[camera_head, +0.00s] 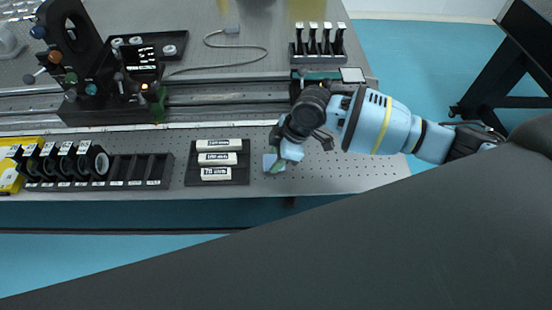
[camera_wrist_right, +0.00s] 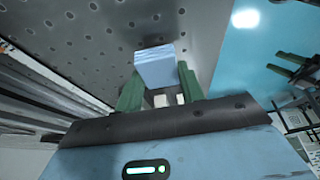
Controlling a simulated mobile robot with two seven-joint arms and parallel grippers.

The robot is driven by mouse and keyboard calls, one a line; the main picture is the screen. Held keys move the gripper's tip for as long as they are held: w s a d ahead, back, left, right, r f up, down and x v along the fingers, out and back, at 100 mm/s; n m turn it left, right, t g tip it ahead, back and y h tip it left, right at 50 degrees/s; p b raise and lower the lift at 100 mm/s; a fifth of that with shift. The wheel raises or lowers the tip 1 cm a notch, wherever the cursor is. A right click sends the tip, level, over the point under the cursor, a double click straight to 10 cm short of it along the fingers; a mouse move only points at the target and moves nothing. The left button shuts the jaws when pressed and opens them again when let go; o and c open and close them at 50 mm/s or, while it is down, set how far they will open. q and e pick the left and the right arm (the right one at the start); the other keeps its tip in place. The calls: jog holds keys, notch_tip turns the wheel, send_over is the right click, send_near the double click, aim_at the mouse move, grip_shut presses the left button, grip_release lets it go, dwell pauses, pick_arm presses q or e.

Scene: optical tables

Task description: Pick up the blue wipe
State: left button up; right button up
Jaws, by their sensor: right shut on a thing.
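The blue wipe (camera_wrist_right: 155,67) is a small light blue block between the two green fingers of my right gripper (camera_wrist_right: 158,92) in the right wrist view. The fingers are shut on it. In the head view the wipe (camera_head: 269,162) shows at the tip of my right gripper (camera_head: 277,164), near the front edge of the optical table. The fingers partly hide it, and I cannot tell whether it touches the table. My left gripper is not in view.
A black tray with several white labelled pieces (camera_head: 218,160) lies just left of my right gripper. A black rack (camera_head: 137,170) with round optics stands further left. A rack of white-topped items (camera_head: 318,45) stands behind. Bare perforated tabletop (camera_head: 350,172) lies to the right.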

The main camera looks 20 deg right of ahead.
notch_tip(320, 180, up, 2)
jog(key=shift+s+r, duration=0.15)
jog(key=shift+r, duration=0.1)
jog(key=s+r, duration=0.1)
jog(key=s, duration=1.4)
jog(key=shift+s+a+p, duration=0.35)
jog(key=shift+a+p, duration=0.1)
jog(key=shift+r, duration=0.1)
